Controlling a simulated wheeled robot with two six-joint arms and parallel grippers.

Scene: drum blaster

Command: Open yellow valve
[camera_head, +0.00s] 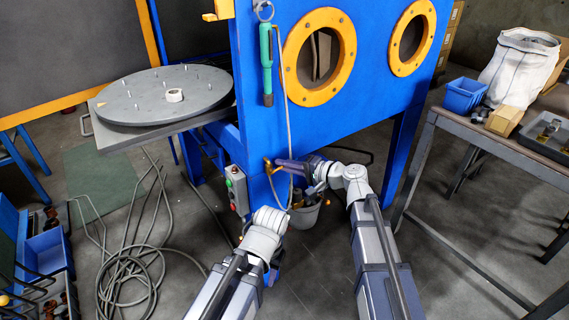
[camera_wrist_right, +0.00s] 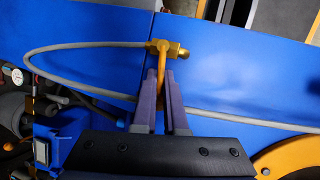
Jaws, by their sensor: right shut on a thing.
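The yellow valve (camera_head: 267,163) is on the front of the blue blasting cabinet, low on the left. In the right wrist view its brass body (camera_wrist_right: 168,47) has a grey hose on it, and its yellow lever points toward my gripper. My right gripper (camera_wrist_right: 162,82) is shut on this lever, with one purple finger on each side. In the head view my right gripper (camera_head: 284,165) reaches the valve from the right and partly hides it. My left arm ends low in the middle of the head view; its fingers cannot be made out.
A control box (camera_head: 236,190) with buttons is left of the valve. A grey turntable (camera_head: 165,95) is at left, coiled cable (camera_head: 128,275) on the floor, and a workbench (camera_head: 480,135) at right.

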